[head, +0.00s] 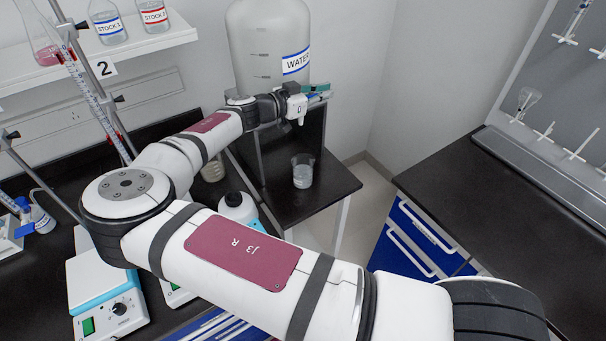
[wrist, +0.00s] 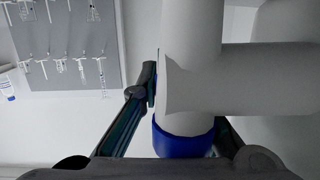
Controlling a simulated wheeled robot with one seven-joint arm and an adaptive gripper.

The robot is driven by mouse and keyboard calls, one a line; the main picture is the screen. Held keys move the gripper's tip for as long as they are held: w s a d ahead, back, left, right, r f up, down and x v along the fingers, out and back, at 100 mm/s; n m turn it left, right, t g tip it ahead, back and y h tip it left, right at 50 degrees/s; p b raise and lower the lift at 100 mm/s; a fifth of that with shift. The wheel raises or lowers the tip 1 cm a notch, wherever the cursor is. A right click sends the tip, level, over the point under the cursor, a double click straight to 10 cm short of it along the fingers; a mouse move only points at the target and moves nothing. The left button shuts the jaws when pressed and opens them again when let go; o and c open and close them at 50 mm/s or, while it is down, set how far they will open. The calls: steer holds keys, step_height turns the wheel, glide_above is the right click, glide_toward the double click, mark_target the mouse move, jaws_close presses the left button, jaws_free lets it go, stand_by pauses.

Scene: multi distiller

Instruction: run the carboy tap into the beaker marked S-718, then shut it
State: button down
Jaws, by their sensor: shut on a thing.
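The big translucent carboy (head: 268,45) labelled WATER stands on a raised black stand at the back. My gripper (head: 318,96) is at its lower front. In the wrist view my gripper (wrist: 184,128) has its fingers on either side of the white tap (wrist: 190,95), closed around its blue collar (wrist: 183,141). How far the tap is turned I cannot tell. A glass beaker (head: 303,171) stands upright on the black shelf below the tap, with what looks like clear liquid low in it. Its marking is not readable. No stream can be made out.
A hotplate (head: 110,300) is at lower left. Stock flasks (head: 107,22) sit on the wall shelf. The right bench (head: 500,200) is clear.

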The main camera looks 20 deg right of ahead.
steer(key=shift+s+d+t, duration=0.2)
steer(key=shift+d+t, duration=0.05)
steer(key=shift+t, duration=0.05)
steer(key=shift+w+f+n+t+p, duration=0.2)
steer(key=shift+w+n+t+p, duration=0.1)
steer(key=shift+n+p, duration=0.2)
steer(key=c, duration=1.7)
jaws_free()
steer(key=shift+a, duration=0.1)
steer(key=shift+y, duration=0.3)
steer(key=v, duration=1.2)
steer(key=shift+a, duration=0.25)
